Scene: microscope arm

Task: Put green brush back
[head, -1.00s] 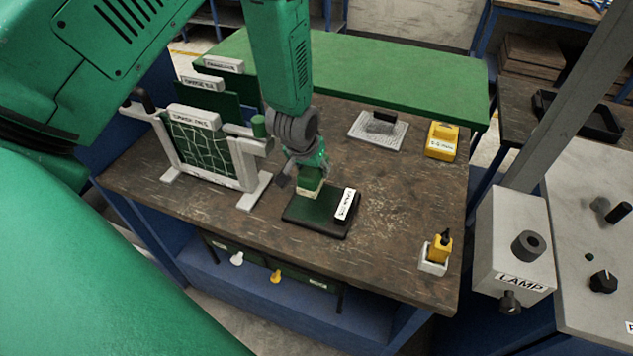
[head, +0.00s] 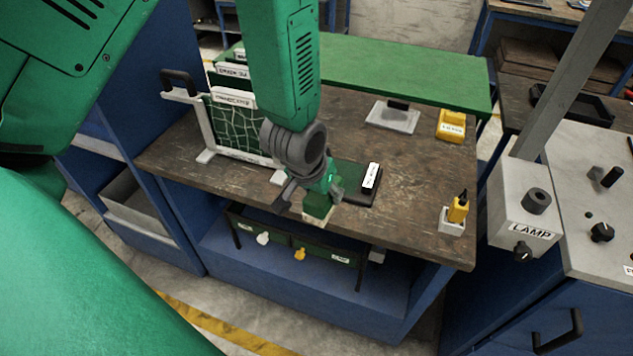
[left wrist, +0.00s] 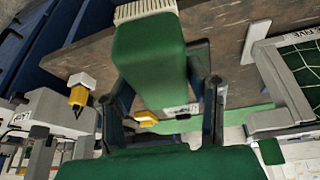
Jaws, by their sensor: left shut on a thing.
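My left gripper (head: 312,196) is shut on a green brush (head: 319,206), a green block with cream bristles pointing down. It holds the brush at the bench's front edge, in front and to the left of a dark pad. In the left wrist view the green brush (left wrist: 152,62) fills the middle between the fingers, bristles at the top. The dark green-topped pad (head: 352,178) with a white label lies on the bench, partly hidden by the gripper. Whether the brush touches the bench cannot be told. My right gripper is not in view.
A white-framed rack (head: 238,135) holding a green netted panel stands on the left of the wooden bench (head: 410,160). A grey block (head: 393,117), a yellow block (head: 451,125) and a yellow tool in a white holder (head: 454,216) stand right. Drawers hang below.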

